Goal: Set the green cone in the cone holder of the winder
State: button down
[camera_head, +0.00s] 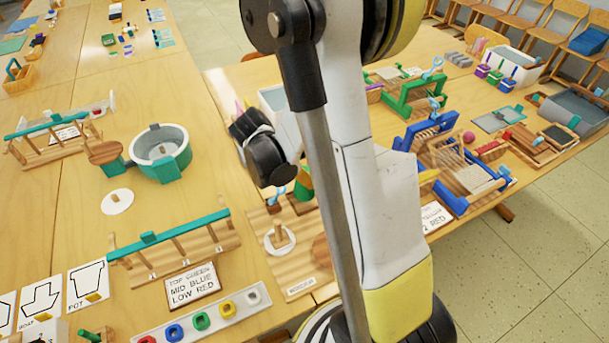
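The winder is most likely the wooden board (297,286) in the lower middle, with a white disc (270,241), an upright wooden peg (280,233) and a round brown part partly behind my arm. Which part is the cone holder I cannot tell. A green piece (304,184), possibly the green cone, shows just left of my arm above the board, mostly hidden. The black end section of my arm (265,152) hangs just up and left of it. My fingertips cannot be made out, nor whether they hold or touch the green piece.
Wooden racks with teal rails (172,239), a round grey-green tub (160,153) and a sign (192,284) lie left. A tray of coloured rings (203,320) is at the front. A blue loom (445,150) and green frame (408,93) stand right.

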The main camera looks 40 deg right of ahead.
jog(key=shift+f, duration=0.15)
dwell(0.3)
jog(key=shift+f+b, duration=0.3)
jog(key=shift+b, duration=0.2)
jog(key=shift+f, duration=0.1)
dwell(0.8)
jog(key=shift+f+b, duration=0.5)
jog(key=shift+b, duration=0.2)
jog(key=shift+f+b, duration=0.45)
jog(key=shift+b, duration=0.1)
dwell(0.6)
dwell(0.4)
jog(key=c, duration=0.9)
grip_release()
